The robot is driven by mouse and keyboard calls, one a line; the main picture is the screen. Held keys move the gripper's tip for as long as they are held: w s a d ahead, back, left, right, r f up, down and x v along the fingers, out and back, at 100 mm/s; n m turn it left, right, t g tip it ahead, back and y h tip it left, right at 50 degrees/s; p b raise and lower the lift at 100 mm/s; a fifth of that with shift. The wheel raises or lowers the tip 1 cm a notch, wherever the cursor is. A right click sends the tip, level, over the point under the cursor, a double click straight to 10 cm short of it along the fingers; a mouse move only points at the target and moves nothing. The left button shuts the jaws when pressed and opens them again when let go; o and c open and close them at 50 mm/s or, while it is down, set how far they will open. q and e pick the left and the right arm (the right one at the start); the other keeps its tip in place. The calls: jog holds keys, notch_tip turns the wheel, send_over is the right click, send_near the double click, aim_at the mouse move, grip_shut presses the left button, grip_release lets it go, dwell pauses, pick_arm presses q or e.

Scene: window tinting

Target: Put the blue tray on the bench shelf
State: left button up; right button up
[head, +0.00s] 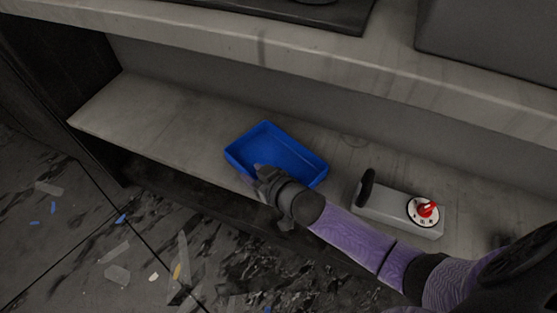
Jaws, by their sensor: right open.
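The blue tray (283,151) is an open, empty rectangular tray. It sits on the bench shelf (163,124), turned at an angle, with its near edge by the shelf's front edge. My right gripper (262,176) is at the tray's near side, with its fingers over or beside the near wall; I cannot tell whether they touch it. The gripper is open. Its fingers and wrist hide part of the tray's near wall. My left gripper is not in view.
A grey device with a black handle and a red knob (427,209) stands on the shelf right of the tray. The bench top (230,41) overhangs the shelf. The shelf left of the tray is clear. Scraps litter the dark floor (65,255).

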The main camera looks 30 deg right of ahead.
jog(key=p+v, duration=0.1)
jog(key=v, duration=0.2)
jog(key=p+v, duration=0.2)
jog(key=v, duration=0.1)
jog(key=p+v, duration=0.2)
jog(key=v, duration=0.1)
jog(key=shift+w+r, duration=0.1)
jog(key=shift+r, duration=0.15)
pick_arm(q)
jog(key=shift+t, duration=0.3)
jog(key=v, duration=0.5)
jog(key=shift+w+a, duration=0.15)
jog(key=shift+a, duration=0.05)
pick_arm(e)
jog(key=shift+s+f, duration=0.15)
jog(key=shift+s, duration=0.1)
